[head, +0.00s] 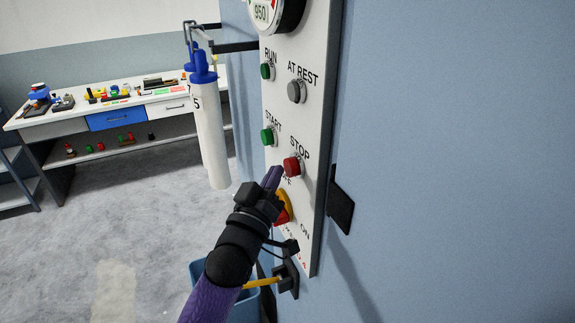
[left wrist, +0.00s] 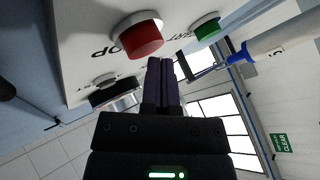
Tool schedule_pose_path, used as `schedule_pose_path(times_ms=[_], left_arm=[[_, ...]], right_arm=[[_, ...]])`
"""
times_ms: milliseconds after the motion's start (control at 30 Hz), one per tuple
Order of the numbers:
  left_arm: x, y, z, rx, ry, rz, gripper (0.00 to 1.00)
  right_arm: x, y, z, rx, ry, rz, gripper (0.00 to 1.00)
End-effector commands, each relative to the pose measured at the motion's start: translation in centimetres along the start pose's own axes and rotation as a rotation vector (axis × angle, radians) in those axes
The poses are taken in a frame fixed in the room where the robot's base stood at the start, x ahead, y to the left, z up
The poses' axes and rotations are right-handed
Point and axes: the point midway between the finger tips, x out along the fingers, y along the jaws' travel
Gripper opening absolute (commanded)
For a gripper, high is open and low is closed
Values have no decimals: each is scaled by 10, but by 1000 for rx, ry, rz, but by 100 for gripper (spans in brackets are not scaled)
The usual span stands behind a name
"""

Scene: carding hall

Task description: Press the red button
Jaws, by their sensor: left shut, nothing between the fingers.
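The red button (head: 292,166) sticks out of a white control panel (head: 284,112) under the word STOP. It also shows large in the left wrist view (left wrist: 142,38). My left gripper (head: 273,176) is shut and empty, its purple fingers pointing up beside the panel. The fingertips are just left of and slightly below the red button in the head view. In the left wrist view the fingertips (left wrist: 160,62) are just below the button, with a small gap seeming to show. My right gripper is not in view.
A green START button (head: 267,137) sits up and left of the red one. A green RUN button (head: 267,71) and grey AT REST button (head: 296,91) are higher. A red and yellow switch (head: 283,208) is partly hidden behind my gripper.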

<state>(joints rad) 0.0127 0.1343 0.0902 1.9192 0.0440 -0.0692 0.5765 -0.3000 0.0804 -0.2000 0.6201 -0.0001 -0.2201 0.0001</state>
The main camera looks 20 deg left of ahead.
Motion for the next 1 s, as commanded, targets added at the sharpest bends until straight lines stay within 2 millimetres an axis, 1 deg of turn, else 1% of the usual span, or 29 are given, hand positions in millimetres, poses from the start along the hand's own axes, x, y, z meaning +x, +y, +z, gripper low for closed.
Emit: schedule_pose_path(times_ms=[133,433,800,1000], left_arm=[[-5,-3,-4,0,0,0,0],[-6,-4,-5,1,0,1,0],[-32,-23,-24,2,0,0,0],[-40,-28,-29,0,0,1,0]], right_arm=[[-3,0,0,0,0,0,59],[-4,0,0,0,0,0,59],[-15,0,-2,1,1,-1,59],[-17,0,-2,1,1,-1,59]])
